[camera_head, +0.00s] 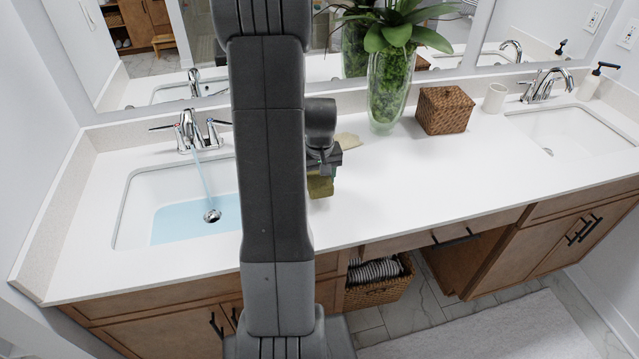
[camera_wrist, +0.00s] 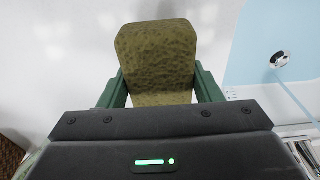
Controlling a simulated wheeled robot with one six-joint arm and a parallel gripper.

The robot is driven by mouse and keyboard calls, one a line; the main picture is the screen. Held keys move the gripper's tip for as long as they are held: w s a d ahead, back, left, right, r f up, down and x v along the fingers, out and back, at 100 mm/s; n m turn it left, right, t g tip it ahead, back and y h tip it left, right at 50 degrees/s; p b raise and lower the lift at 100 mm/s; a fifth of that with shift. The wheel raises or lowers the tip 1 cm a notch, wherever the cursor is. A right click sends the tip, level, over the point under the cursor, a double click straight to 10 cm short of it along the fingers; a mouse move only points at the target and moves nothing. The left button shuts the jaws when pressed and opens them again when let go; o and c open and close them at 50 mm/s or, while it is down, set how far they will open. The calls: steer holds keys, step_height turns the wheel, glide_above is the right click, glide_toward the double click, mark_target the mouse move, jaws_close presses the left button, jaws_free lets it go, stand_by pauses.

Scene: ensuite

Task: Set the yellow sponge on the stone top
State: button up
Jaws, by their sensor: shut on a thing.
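The yellow sponge (camera_wrist: 158,55) looks olive and pitted in the wrist view. My gripper (camera_wrist: 160,88) is shut on it, with a green finger on each side. In the head view the sponge (camera_head: 320,186) shows as a small olive block under my gripper (camera_head: 325,165), just right of my arm. It is over the white stone top (camera_head: 420,180), to the right of the left sink. I cannot tell whether the sponge touches the top. My arm hides part of the counter and of the left sink.
Water runs from the left faucet (camera_head: 188,130) into the left sink (camera_head: 160,190). A glass vase with a plant (camera_head: 388,90), a wicker box (camera_head: 445,110) and a white cup (camera_head: 494,98) stand toward the back. A pale beige item (camera_head: 346,140) lies behind my gripper. The front middle counter is clear.

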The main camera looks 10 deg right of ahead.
mark_target(319, 179)
steer(key=shift+f, duration=1.55)
steer(key=shift+f, duration=0.1)
steer(key=o, duration=0.9)
steer(key=r, duration=0.4)
steer(key=s+r, duration=0.1)
steer(key=r, duration=0.7)
steer(key=shift+s+r+b, duration=0.1)
steer(key=shift+s+b, duration=0.05)
steer(key=shift+b, duration=0.2)
